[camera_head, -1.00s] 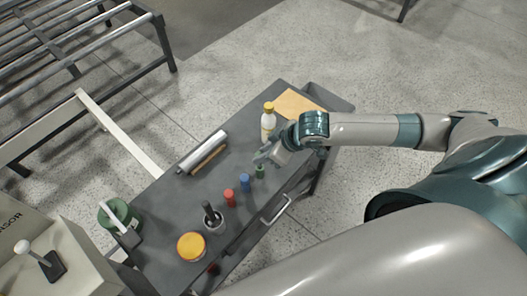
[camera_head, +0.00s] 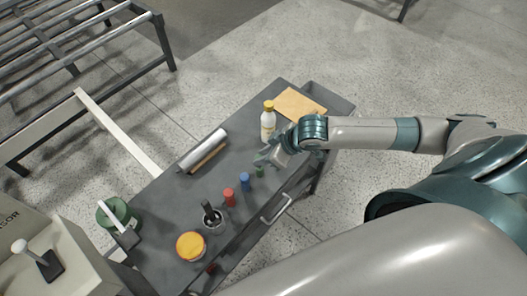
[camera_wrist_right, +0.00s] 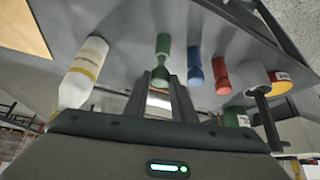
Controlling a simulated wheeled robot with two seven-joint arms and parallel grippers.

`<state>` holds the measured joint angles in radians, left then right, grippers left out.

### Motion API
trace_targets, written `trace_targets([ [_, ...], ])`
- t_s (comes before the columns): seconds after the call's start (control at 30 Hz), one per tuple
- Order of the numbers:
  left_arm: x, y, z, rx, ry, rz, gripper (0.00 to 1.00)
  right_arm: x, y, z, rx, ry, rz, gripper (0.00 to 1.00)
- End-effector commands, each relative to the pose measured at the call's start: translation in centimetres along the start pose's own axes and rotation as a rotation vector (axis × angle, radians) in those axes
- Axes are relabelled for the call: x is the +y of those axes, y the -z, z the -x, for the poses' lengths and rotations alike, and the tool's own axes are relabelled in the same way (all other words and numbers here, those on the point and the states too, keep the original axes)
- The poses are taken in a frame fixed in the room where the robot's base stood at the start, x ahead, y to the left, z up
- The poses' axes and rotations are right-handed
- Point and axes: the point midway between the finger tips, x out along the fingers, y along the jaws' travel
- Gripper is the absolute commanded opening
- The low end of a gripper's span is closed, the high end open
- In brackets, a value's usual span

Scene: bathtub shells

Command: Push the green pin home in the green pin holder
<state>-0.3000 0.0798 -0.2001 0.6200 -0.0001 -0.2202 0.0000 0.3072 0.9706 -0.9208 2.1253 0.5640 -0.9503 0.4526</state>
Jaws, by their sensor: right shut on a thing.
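The green pin and its holder show as one small green upright piece (camera_head: 260,172) on the dark workbench. In the right wrist view the green piece (camera_wrist_right: 163,46) stands just beyond my fingertips, its narrower end between them. My right gripper (camera_head: 262,162) is directly over it, and its two fingers (camera_wrist_right: 161,76) are shut on the green pin. The fingers partly cover the pin, so I cannot tell how deep it sits in the holder. My left gripper is out of view.
A blue pin piece (camera_head: 245,182) and a red one (camera_head: 229,197) stand in a row beside the green one. A white bottle (camera_head: 268,125) stands behind the gripper. A cup (camera_head: 213,220), a yellow-lidded tub (camera_head: 190,246) and a roll (camera_head: 203,150) are farther left.

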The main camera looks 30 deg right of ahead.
Motion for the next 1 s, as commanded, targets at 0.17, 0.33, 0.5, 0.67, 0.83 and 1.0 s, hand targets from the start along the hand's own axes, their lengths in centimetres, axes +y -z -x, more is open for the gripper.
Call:
trace_targets([
  [0.17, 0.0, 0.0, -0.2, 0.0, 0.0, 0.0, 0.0, 0.0, -0.2, -0.4, 0.0, 0.0, 0.0, 0.02],
  [0.33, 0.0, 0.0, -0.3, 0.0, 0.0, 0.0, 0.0, 0.0, -0.4, -0.7, 0.0, 0.0, -0.001, 0.02],
  [0.5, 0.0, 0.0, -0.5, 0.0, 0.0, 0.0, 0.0, 0.0, -0.6, -1.0, 0.001, 0.0, -0.001, 0.02],
  [0.67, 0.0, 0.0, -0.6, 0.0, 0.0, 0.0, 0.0, 0.0, -0.8, -1.2, 0.001, 0.001, 0.0, 0.02],
  [0.83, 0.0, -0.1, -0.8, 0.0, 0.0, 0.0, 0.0, 0.0, -0.9, -1.5, 0.001, 0.001, 0.0, 0.02],
  [1.0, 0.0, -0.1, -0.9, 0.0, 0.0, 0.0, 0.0, 0.0, -1.1, -1.8, 0.001, 0.001, 0.0, 0.02],
])
